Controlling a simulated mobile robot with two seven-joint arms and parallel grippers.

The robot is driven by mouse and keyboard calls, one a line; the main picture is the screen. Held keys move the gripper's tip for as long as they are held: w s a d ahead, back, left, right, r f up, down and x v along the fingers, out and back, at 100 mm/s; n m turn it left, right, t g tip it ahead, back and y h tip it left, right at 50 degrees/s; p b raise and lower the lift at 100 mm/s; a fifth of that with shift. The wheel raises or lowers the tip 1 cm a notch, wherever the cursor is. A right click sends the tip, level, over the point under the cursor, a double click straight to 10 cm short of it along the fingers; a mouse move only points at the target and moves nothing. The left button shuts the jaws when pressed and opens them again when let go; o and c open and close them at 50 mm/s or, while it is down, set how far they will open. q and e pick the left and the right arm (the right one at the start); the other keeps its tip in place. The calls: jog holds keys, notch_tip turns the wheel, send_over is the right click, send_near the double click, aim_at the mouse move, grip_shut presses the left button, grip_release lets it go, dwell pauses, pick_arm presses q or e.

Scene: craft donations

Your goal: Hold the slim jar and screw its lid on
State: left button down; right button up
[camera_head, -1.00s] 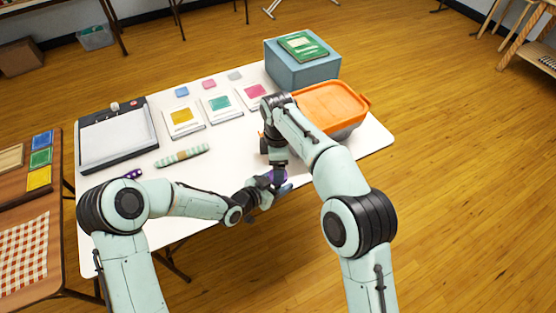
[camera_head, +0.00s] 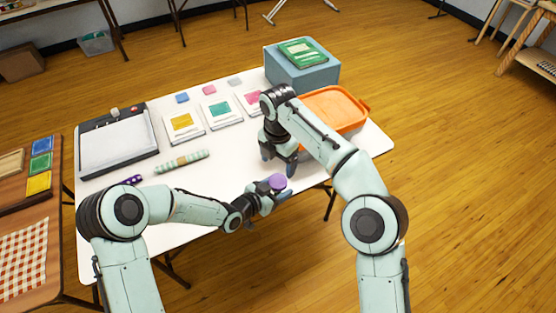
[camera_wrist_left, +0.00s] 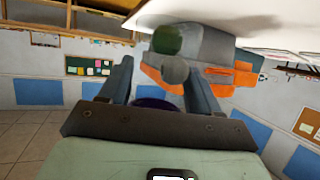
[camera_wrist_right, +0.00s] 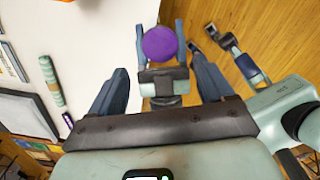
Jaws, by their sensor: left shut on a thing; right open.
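The round purple lid (camera_head: 277,182) sits at the top of my left gripper (camera_head: 283,192), near the table's front edge. My left gripper is shut on the slim jar, whose body is mostly hidden by the fingers. In the right wrist view the lid (camera_wrist_right: 160,43) shows as a full disc between the left fingers. I cannot tell how tightly it sits on the jar. A dark purple edge (camera_wrist_left: 155,104) shows low between the left fingers in the left wrist view. My right gripper (camera_wrist_right: 160,87) is open and empty, apart from the lid and behind it over the table.
An orange-lidded bin (camera_head: 333,106) and a blue box (camera_head: 302,70) with a green book (camera_head: 303,52) stand at the back right. A paper trimmer (camera_head: 117,143), a striped roll (camera_head: 181,161) and several colour packets lie to the left. The table's (camera_head: 215,180) middle is mostly clear.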

aim_at(278, 181)
jog(key=shift+f, duration=0.15)
jog(key=shift+f, duration=3.9)
jog(key=c, duration=1.1)
jog(key=m, duration=0.9)
jog(key=shift+m, duration=0.4)
jog(key=o, duration=1.2)
